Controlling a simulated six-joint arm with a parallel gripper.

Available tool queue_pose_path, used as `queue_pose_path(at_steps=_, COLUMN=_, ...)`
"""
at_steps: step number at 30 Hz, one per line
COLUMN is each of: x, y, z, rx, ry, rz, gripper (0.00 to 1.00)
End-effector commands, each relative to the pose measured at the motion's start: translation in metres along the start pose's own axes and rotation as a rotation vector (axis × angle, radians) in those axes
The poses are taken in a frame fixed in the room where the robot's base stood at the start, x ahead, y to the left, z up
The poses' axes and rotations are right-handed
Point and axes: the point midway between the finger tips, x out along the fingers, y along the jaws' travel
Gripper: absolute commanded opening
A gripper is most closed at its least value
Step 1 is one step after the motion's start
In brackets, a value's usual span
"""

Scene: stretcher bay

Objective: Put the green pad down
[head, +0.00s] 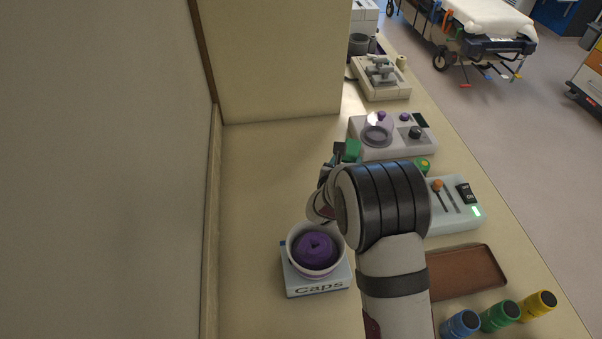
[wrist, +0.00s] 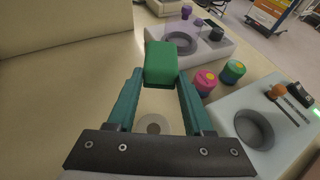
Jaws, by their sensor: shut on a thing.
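The green pad (wrist: 161,62) is a small green block between the fingertips of my gripper (wrist: 160,78) in the wrist view. My gripper is shut on it. In the head view the green pad (head: 351,150) shows just beyond my arm, near the left side of a grey device with a clear dome, and my arm hides part of the gripper. The beige counter lies below the pad. I cannot tell how high the pad is above it.
A white bowl with a purple item (head: 317,250) stands on a "Caps" box (head: 318,281). The domed device (head: 393,135) and a switch panel (head: 453,205) stand to the right. Pink (wrist: 205,82) and green (wrist: 233,71) jars stand beside the gripper. The counter's left part (head: 265,180) is clear.

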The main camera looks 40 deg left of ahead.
Motion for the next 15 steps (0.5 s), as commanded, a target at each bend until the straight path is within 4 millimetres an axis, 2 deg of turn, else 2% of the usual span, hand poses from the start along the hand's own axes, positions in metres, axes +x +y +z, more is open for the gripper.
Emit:
queue_pose_path(at_steps=6, x=0.000, y=0.046, z=-0.018, rx=-0.044, ry=-0.001, rz=0.105, gripper=0.00)
queue_pose_path(at_steps=15, x=0.018, y=0.117, z=-0.057, rx=-0.042, ry=-0.004, rz=0.101, gripper=0.00)
